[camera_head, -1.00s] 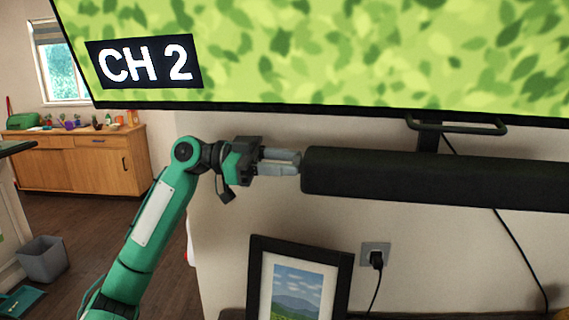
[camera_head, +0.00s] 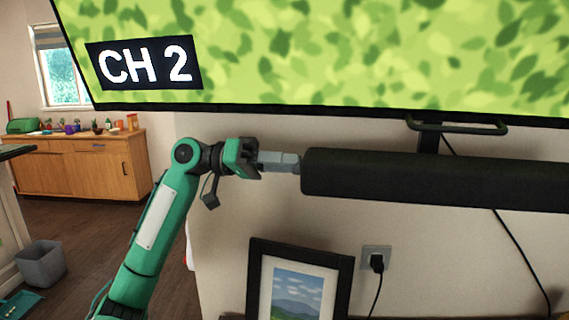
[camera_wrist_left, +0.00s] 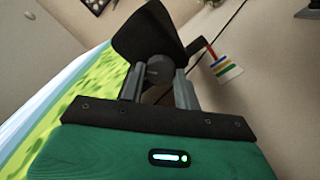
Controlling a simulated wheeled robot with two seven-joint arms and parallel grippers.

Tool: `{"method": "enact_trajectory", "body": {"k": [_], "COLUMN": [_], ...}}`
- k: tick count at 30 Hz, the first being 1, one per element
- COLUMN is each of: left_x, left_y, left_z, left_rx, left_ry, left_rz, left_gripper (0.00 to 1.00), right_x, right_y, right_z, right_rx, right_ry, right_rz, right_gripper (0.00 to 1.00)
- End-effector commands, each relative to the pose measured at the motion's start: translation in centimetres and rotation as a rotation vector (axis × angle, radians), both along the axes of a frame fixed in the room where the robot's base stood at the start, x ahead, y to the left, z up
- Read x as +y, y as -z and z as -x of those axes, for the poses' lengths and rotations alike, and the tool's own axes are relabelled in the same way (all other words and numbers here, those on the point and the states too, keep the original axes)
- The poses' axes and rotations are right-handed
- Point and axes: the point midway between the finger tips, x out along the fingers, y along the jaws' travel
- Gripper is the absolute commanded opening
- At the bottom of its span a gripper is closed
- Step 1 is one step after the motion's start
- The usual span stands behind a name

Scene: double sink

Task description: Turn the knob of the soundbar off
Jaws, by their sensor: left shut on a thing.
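The long black soundbar (camera_head: 430,180) is mounted below the television, and its left end faces my left arm. My left gripper (camera_head: 296,162) comes in from the left and its fingertips are at that end. In the left wrist view the soundbar's dark end (camera_wrist_left: 150,32) shows, with a round grey knob (camera_wrist_left: 159,70) on it. The fingers of my left gripper (camera_wrist_left: 159,78) are on both sides of the knob and shut on it. In the head view the knob is hidden by the fingers. My right gripper is not in view.
The television (camera_head: 350,50) above shows green leaves and "CH 2". A framed picture (camera_head: 255,290) stands below the gripper, beside a wall socket (camera_head: 376,258) with a plugged cable. A wooden cabinet (camera_head: 80,165) is at the far left.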

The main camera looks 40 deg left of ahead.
Motion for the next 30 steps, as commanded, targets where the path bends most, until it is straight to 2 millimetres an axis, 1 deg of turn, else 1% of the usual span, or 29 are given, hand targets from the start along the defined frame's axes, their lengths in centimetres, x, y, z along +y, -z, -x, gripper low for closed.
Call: {"method": "enact_trajectory", "body": {"k": [9,18,24,30], "left_x": [0.1,0.2,0.2,0.2], "left_y": [-0.1,-0.1,0.0,0.1], "left_z": [-0.1,-0.1,-0.1,-0.1], "left_rx": [0.252,0.487,0.619,0.714], "left_ry": [-0.002,-0.002,-0.002,-0.002], "left_rz": [0.161,0.31,0.392,0.451], "left_gripper": [0.09,0.09,0.09,0.09], "right_x": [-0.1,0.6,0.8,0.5], "right_y": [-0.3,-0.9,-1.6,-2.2], "right_z": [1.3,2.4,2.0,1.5], "right_rx": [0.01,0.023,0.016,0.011], "right_ry": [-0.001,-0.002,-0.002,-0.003], "right_rz": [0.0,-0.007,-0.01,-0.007], "right_gripper": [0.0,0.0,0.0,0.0]}}
